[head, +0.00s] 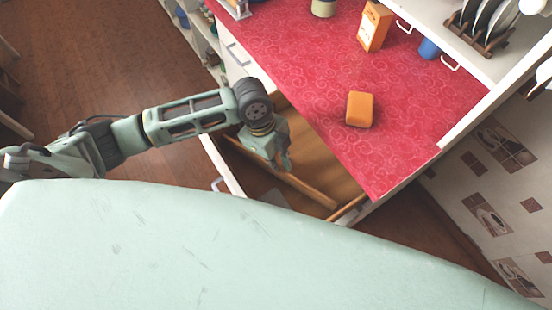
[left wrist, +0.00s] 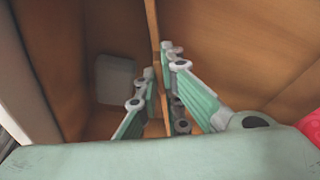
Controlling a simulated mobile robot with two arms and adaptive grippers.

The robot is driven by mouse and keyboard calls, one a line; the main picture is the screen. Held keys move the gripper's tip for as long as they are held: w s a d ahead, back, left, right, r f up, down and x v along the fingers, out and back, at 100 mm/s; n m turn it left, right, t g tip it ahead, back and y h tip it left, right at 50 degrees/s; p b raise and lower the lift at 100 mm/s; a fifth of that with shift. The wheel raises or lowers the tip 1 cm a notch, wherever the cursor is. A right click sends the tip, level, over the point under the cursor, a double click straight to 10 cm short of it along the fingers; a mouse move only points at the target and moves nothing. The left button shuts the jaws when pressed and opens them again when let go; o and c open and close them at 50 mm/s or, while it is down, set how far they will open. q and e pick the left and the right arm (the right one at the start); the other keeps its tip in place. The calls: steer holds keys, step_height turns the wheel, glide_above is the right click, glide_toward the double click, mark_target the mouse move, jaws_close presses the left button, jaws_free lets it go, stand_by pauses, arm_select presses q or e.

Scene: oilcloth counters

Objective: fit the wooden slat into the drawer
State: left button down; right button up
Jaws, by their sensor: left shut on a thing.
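The drawer (head: 345,182) is pulled out below the red counter, with a brown wooden inside. The wooden slat (head: 313,191) is a long thin strip inside the drawer's outline, running across it. My left gripper (head: 286,168) reaches down into the drawer from above and is shut on the slat. In the left wrist view the slat (left wrist: 153,22) runs up the picture between the fingertips of my left gripper (left wrist: 159,62), with brown drawer floor on both sides. I cannot tell whether its ends touch the drawer walls. My right gripper is not in view.
A pale square piece (left wrist: 116,80) lies in the drawer left of the slat. On the red counter (head: 300,60) are an orange block (head: 360,109), an orange box (head: 374,27) and a jar (head: 323,7). A dish rack (head: 478,38) stands at upper right.

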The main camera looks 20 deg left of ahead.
mark_target(267, 163)
arm_select(q)
steer(key=shift+f, duration=0.15)
steer(key=c, duration=1.9)
jaws_free()
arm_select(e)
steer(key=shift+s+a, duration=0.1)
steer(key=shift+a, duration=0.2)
arm_select(q)
steer(key=b+v, duration=0.1)
steer(key=v, duration=1.1)
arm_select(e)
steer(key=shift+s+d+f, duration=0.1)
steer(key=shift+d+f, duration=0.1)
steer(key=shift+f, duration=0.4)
